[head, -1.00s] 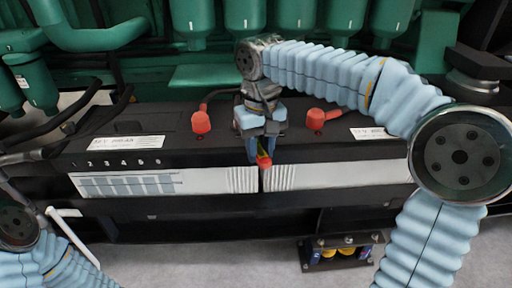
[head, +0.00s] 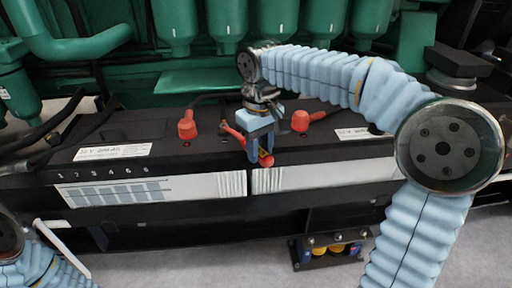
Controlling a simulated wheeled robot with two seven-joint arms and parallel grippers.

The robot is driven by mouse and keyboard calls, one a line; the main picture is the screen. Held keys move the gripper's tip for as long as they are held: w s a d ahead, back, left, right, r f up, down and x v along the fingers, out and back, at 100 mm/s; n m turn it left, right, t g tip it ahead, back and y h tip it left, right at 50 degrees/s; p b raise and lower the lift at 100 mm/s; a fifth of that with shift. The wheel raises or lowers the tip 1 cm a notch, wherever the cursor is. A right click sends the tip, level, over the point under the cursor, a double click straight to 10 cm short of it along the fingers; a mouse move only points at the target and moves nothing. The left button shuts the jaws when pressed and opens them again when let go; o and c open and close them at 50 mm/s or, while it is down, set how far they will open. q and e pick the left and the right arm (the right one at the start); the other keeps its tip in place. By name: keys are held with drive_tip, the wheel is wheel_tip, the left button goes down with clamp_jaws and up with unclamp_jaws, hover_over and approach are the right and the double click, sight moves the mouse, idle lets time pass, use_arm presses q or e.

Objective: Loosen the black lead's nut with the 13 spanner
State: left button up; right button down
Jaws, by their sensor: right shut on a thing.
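My right gripper (head: 261,152) is shut on a slim red tool above the front of the batteries. One red end (head: 267,160) sticks out at its fingertips. A red length (head: 232,131) shows to its left, pointing up and left. I take this tool for the 13 spanner, but its size marking cannot be read. The black lead's nut cannot be made out; the gripper and wrist cover part of the battery top. A black cable (head: 208,99) runs behind the left red cap. My left gripper is not in view; only part of my left arm shows at lower left.
Two black batteries (head: 120,130) with white labels stand side by side. Red terminal caps sit left (head: 187,125) and right (head: 300,121) of the gripper. Green engine parts (head: 225,20) rise behind. A low black tray (head: 330,248) with coloured items is on the floor.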

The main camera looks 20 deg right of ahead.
drive_tip(key=shift+w+d+n, duration=0.25)
drive_tip(key=shift+d+n, duration=0.35)
drive_tip(key=shift+d, duration=0.15)
drive_tip(key=shift+w+d+n+p, duration=0.25)
drive_tip(key=shift+d+n+p, duration=0.25)
drive_tip(key=shift+d, duration=0.1)
drive_tip(key=shift+w+d+n+p, duration=0.25)
drive_tip(key=shift+d+n+p, duration=0.2)
drive_tip(key=shift+d, duration=0.1)
drive_tip(key=shift+w+d+n+p, duration=0.3)
drive_tip(key=shift+w+d+n, duration=0.15)
drive_tip(key=shift+d, duration=0.15)
drive_tip(key=shift+w+d, duration=0.15)
drive_tip(key=shift+d, duration=0.1)
drive_tip(key=shift+w+d+n, duration=0.1)
drive_tip(key=shift+d+n, duration=0.1)
drive_tip(key=shift+n, duration=0.2)
